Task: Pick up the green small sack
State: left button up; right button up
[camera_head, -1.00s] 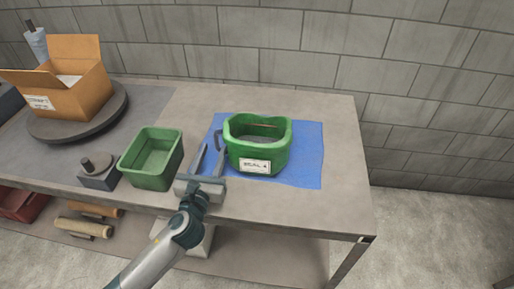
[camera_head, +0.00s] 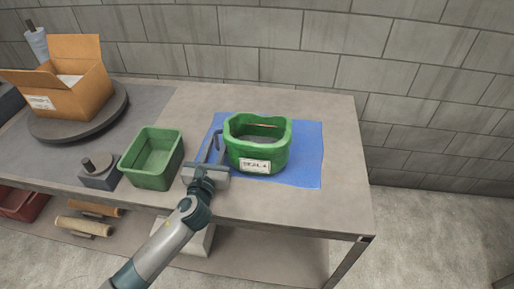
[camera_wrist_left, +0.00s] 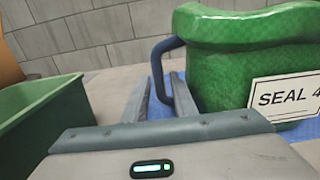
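The green small sack (camera_head: 258,145) stands upright on a blue mat (camera_head: 308,160), with an open top and a white label; the label reads "SEAL 4" in the wrist view. The sack (camera_wrist_left: 222,75) fills the right of the wrist view, and a dark blue loop handle (camera_wrist_left: 160,48) sticks out from its left side. My left gripper (camera_head: 217,142) is at the sack's left side. In the wrist view its fingers (camera_wrist_left: 162,88) are apart, with the handle's lower part showing in the gap; contact is not visible. My right gripper is not in view.
A green bin (camera_head: 152,180) stands close on the left of my gripper. Farther left are a dark block with a knob (camera_head: 98,172) and a cardboard box (camera_head: 70,85) on a round turntable (camera_head: 60,128). The table is clear right of the mat.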

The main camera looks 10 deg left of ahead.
pick_arm(q)
grip_shut()
jog(key=shift+r, duration=0.1)
dwell(1.1)
